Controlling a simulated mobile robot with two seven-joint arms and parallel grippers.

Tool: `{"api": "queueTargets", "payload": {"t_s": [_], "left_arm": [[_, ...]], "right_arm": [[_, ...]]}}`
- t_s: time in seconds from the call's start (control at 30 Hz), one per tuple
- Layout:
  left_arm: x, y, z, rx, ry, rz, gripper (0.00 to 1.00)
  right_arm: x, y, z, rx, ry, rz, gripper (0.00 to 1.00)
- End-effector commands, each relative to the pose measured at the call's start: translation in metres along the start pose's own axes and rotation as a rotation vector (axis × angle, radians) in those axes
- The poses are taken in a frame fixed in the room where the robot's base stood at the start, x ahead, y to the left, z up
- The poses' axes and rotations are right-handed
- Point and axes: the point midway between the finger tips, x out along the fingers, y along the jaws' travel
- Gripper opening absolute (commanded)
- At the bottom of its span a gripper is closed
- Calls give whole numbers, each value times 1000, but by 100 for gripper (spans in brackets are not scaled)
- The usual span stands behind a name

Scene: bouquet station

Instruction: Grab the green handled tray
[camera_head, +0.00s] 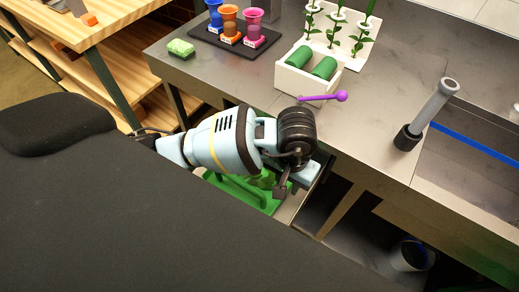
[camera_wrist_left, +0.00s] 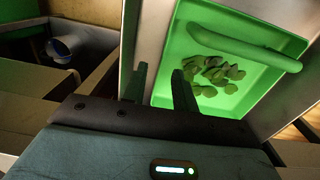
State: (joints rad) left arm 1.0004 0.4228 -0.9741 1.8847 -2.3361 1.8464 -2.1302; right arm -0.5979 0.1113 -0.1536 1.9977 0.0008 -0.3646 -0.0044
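A bright green tray (camera_wrist_left: 240,22) with a green bar handle (camera_wrist_left: 245,48) shows in the left wrist view, with several small green leaf-like pieces (camera_wrist_left: 213,72) in it. In the head view the tray (camera_head: 262,202) is below the counter, partly hidden under my left arm. My left gripper (camera_wrist_left: 161,74) has its two fingers apart, with nothing seen held between them. The right finger overlaps the tray's near left part in the wrist view; whether it touches cannot be told. In the head view the left gripper (camera_head: 288,184) points down over the tray's right side. My right gripper is not in view.
The counter (camera_head: 215,75) runs just behind my left arm. It bears a white box with green rolls (camera_head: 295,80), a purple spoon-like tool (camera_head: 325,97), a green sponge (camera_head: 180,48) and a dark cup tray (camera_head: 265,41). A bucket (camera_head: 410,256) stands below at right.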

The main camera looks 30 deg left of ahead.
Motion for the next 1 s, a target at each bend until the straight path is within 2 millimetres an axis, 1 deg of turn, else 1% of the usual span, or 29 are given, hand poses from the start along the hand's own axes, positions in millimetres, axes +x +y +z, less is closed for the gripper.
{"api": "queueTargets", "payload": {"t_s": [0.1,0.23,0.5,0.67,0.77,0.9,1.0], "left_arm": [[0,-4,-2,10,9,-27,28],[2,-4,-2,9,8,-26,28],[26,-5,-2,6,6,-23,28],[28,-5,-2,6,7,-23,28],[38,-5,-1,6,4,-21,28],[57,-6,-1,5,2,-21,28],[70,-6,-2,6,5,-20,28]], "right_arm": [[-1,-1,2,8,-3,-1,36],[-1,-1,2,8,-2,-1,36],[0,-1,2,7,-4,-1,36],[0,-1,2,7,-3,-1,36],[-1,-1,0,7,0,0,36],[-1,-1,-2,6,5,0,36],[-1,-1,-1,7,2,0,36]]}}
